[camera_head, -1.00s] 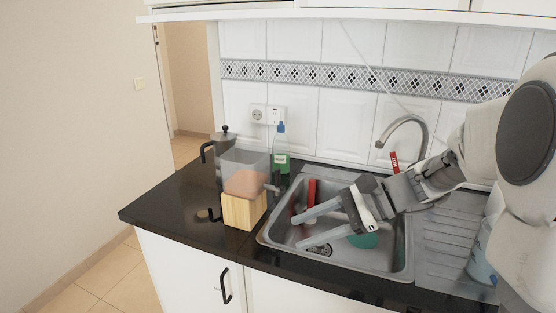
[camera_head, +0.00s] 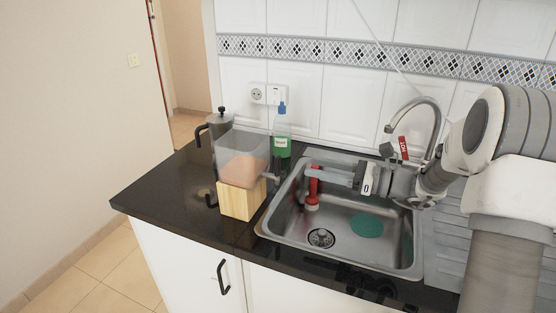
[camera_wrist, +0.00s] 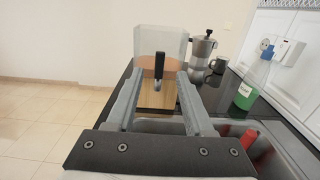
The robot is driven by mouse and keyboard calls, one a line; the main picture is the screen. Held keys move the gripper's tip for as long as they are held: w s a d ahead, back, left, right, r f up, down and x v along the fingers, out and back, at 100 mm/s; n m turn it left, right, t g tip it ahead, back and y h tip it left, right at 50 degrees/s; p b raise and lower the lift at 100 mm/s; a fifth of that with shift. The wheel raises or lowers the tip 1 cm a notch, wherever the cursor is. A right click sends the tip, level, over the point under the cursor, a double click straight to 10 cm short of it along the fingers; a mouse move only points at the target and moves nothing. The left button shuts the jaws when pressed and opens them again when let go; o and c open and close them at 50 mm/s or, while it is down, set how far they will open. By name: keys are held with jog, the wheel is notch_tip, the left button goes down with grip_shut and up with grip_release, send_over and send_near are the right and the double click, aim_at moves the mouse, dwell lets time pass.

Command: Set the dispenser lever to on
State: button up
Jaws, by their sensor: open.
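The dispenser (camera_head: 242,158) is a clear box with orange contents on a light wooden block, on the dark counter left of the sink. It also shows ahead in the wrist view (camera_wrist: 147,43). A small grey tap sticks out from its right side; in the wrist view its lever (camera_wrist: 157,62) is black, upright, and seen between my fingers. My gripper (camera_head: 312,172) is above the sink, pointing left at the tap side of the dispenser. Its fingers are open with nothing between them, and in the head view a gap shows between them and the tap.
The metal sink (camera_head: 285,238) holds a red-handled brush (camera_head: 313,188) and a green round item (camera_head: 367,226). A moka pot (camera_head: 221,124) and a green soap bottle (camera_head: 282,140) stand behind the dispenser. A faucet (camera_head: 436,112) rises behind the sink. The counter's left end is clear.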

aim_at(280, 159)
jog(key=b+x, duration=0.1)
jog(key=x, duration=0.9)
jog(key=shift+w+a, duration=0.15)
jog(key=shift+a, duration=0.2)
grip_shut()
